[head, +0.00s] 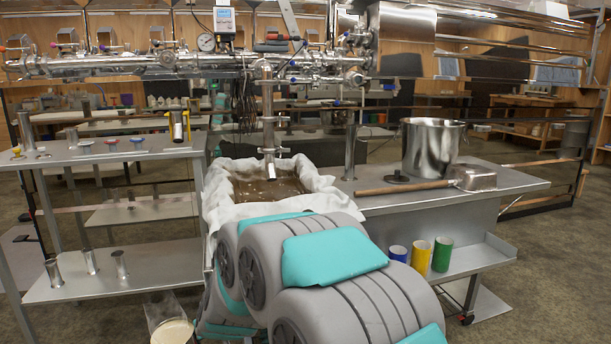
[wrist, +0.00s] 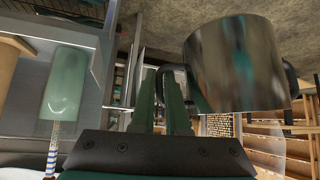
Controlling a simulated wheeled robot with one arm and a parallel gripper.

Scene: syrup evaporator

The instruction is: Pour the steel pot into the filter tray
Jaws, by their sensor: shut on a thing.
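A steel pot (wrist: 235,65) with dark side handles fills the upper right of the wrist view. My gripper (wrist: 163,75) is shut on its near handle (wrist: 182,72), and the pot hangs beside the fingers. In the head view my arm hides the gripper and what it holds. The filter tray (head: 214,198), lined with white cloth, sits in the middle under a steel spout and holds brown liquid. My arm covers its near edge. A large steel pot (head: 432,145) shows on the right bench; I cannot tell whether it is another pot.
A long-handled steel scoop (head: 470,178) lies on the right bench (head: 520,183). Blue, yellow and green cups (head: 420,257) stand on the shelf below. A steel pipe (head: 268,110) comes down over the tray. A left bench (head: 100,152) carries small items. A clear container (head: 172,328) is low left.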

